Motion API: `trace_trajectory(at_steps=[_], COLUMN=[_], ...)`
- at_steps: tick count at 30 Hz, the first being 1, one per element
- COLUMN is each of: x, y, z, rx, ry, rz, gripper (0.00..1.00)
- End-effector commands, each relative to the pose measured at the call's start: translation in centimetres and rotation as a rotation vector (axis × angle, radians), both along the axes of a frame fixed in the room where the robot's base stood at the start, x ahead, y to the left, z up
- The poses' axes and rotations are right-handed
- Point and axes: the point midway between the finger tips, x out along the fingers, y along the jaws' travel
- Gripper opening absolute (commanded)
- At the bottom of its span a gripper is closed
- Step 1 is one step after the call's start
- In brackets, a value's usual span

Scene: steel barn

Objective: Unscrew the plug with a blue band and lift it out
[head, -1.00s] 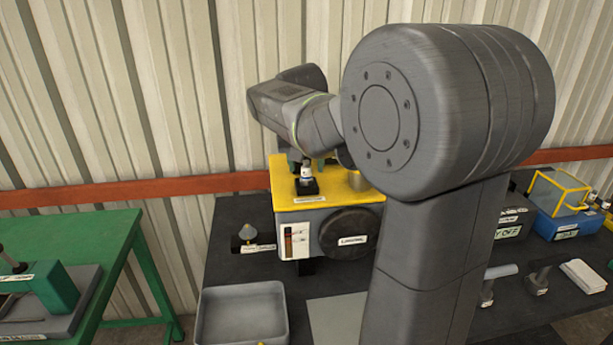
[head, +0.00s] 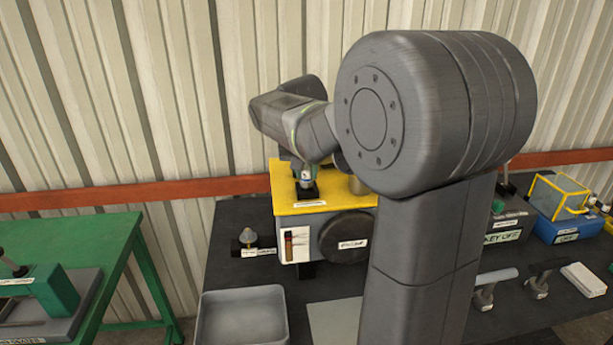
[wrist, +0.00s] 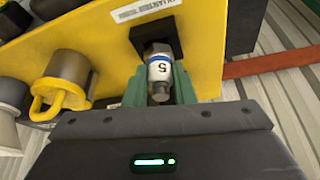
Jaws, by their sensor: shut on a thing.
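The plug (wrist: 161,72) has a metal body, a white label with a "5" and a blue band. It stands in a black square collar (wrist: 143,40) on the yellow top (head: 330,192) of a box-shaped housing. The plug also shows small in the head view (head: 305,175). My gripper (wrist: 160,88) is shut on the plug, with a green finger on each side of it. Whether its lower end is still in the hole is hidden.
A yellow cap with a loop handle (wrist: 62,90) stands beside the collar. A grey tray (head: 243,318) lies in front of the housing. A small dark fitting with a cone top (head: 248,240) is left of it. A corrugated wall stands close behind.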

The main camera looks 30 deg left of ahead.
Motion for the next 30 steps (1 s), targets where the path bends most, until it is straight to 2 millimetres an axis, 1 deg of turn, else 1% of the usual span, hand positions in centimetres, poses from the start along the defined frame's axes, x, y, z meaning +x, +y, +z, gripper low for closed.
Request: trace_trajectory(at_steps=[5, 9, 13, 21, 30], x=[0.0, 0.0, 0.0, 0.0, 0.0], y=[0.1, 0.1, 0.0, 0.0, 0.0], z=[3.1, 6.0, 8.1, 10.6, 12.5], rx=[0.004, 0.004, 0.003, 0.0, 0.0], ry=[-0.003, -0.003, -0.003, -0.001, -0.001], rz=[0.0, 0.0, -0.001, 0.0, 0.0], gripper=[0.0, 0.0, 0.0, 0.0, 0.0])
